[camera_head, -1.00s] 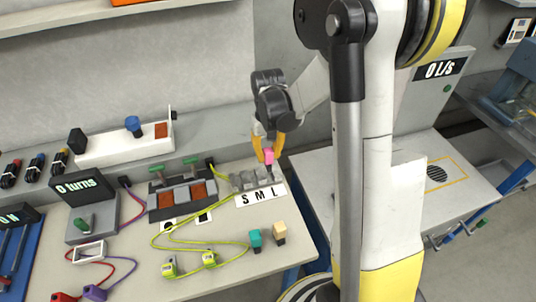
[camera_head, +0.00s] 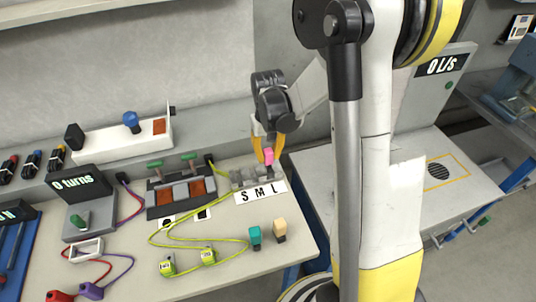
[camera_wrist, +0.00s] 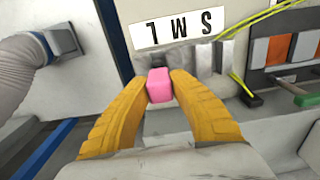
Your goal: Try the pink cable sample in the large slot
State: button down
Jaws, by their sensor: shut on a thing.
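The pink cable sample (camera_head: 268,155) is a small pink block between the orange fingers of my gripper (camera_head: 264,150). In the wrist view the pink sample (camera_wrist: 159,86) sits between the two fingertips of my gripper (camera_wrist: 160,88), which is shut on it. The grey slot block (camera_head: 250,176) stands behind a white label (camera_head: 257,192) reading S M L. In the head view the sample is at the block's right end, by the L; in the wrist view it is by the L slot (camera_wrist: 146,62). Whether its lower end is inside the slot is hidden.
A teal block (camera_head: 255,236) and a beige block (camera_head: 279,229) stand at the table's front right. A yellow-green cable (camera_head: 222,240) lies in front of the slots. A unit with orange panels and green levers (camera_head: 180,192) stands to the left.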

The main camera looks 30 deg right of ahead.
jog(key=shift+f+b, duration=0.95)
jog(key=shift+f, duration=0.3)
jog(key=c, duration=1.2)
grip_release()
notch_tip(320, 180, up, 12)
jog(key=shift+r, duration=0.1)
